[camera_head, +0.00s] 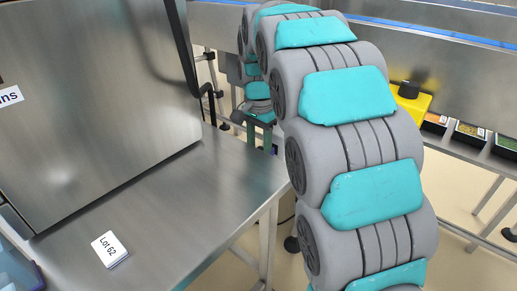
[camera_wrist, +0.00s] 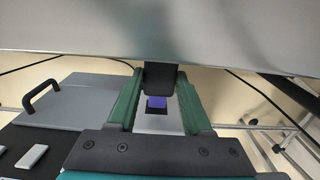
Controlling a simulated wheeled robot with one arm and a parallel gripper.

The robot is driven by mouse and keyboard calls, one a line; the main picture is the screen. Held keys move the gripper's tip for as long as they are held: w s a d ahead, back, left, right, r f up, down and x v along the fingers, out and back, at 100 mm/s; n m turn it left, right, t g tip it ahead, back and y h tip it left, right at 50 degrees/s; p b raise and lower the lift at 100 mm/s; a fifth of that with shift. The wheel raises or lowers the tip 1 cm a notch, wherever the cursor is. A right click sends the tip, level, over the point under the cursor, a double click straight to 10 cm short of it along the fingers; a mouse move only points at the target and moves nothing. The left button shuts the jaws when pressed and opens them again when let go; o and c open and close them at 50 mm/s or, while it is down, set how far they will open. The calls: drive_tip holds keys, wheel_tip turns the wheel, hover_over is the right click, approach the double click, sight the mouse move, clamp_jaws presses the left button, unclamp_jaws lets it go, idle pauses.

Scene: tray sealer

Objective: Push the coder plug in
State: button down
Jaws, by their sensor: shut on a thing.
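My gripper (camera_wrist: 160,88) has green fingers and is shut on a dark block, which I take to be the coder plug (camera_wrist: 160,76). A blue-purple patch (camera_wrist: 157,103) shows just below the block in the wrist view. The block's far end meets the lower edge of a large grey surface (camera_wrist: 230,30); I cannot tell whether it touches or enters anything there. In the head view my gripper (camera_head: 260,132) is small and partly hidden behind my arm, beyond the steel table's far edge. The plug cannot be made out in that view.
A steel hood (camera_head: 90,100) stands on the steel table (camera_head: 200,200), with a "Lot 62" card (camera_head: 110,249) in front. A yellow box (camera_head: 412,102) and small bins (camera_head: 468,135) line the right side. The wrist view shows a grey panel with a black handle (camera_wrist: 42,94) and dark cables.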

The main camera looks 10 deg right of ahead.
drive_tip(key=shift+w+d, duration=0.45)
drive_tip(key=shift+d, duration=0.2)
drive_tip(key=shift+w+d, duration=0.45)
drive_tip(key=shift+d, duration=0.2)
drive_tip(key=shift+c, duration=1.6)
unclamp_jaws()
drive_tip(key=shift+r, duration=0.1)
drive_tip(key=shift+r, duration=3.8)
